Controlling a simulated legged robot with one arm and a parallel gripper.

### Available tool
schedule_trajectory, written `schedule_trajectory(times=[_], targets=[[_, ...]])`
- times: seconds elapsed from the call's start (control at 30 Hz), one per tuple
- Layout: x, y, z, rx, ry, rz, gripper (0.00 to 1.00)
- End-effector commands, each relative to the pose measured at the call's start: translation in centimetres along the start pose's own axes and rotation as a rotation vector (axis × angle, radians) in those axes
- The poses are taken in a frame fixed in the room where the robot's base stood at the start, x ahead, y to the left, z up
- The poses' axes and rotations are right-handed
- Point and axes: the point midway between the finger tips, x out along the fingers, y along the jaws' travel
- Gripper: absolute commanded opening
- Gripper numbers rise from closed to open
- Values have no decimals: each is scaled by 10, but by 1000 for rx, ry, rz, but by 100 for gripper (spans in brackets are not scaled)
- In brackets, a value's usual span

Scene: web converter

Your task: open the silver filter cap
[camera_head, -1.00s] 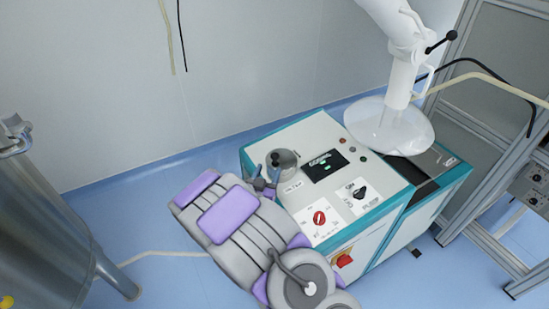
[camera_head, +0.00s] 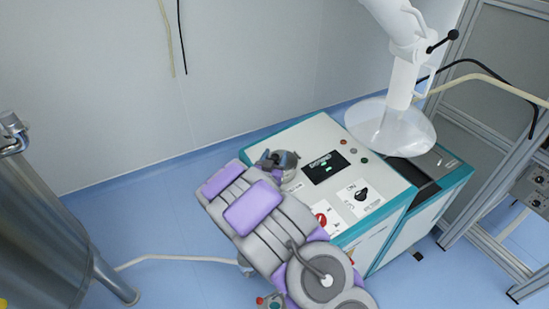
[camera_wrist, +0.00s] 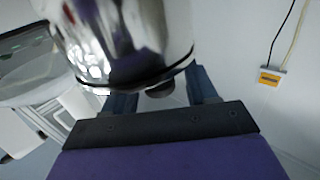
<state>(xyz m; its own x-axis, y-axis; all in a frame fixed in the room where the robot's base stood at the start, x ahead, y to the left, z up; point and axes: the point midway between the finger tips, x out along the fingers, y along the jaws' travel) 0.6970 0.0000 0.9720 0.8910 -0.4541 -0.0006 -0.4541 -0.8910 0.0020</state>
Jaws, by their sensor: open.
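The silver filter cap (camera_head: 290,159) is a round metal piece on the back left of the machine's top, partly hidden by my gripper. In the wrist view the shiny cap (camera_wrist: 130,40) fills the upper middle, very close and blurred, with a dark rim and a small dark knob (camera_wrist: 160,90) below it. My gripper (camera_head: 270,158) is at the cap's left side. In the wrist view the two blue fingers of my gripper (camera_wrist: 160,94) are spread apart, with the knob showing between them. I cannot tell whether the fingers touch it.
The machine top (camera_head: 318,130) has a dark screen (camera_head: 325,167), a black switch (camera_head: 361,194) and a red switch (camera_head: 322,218) partly behind my arm. A white funnel (camera_head: 392,128) hangs over its right part. A steel tank (camera_head: 40,220) stands at left.

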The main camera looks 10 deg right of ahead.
Motion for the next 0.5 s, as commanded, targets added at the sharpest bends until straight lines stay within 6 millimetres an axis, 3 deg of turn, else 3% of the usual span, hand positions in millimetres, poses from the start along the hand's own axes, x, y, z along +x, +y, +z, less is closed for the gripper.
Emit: schedule_trajectory(times=[0.07,0.5], targets=[[0,0,0,0,0,0,53],[0,0,0,0,1,0,11]])
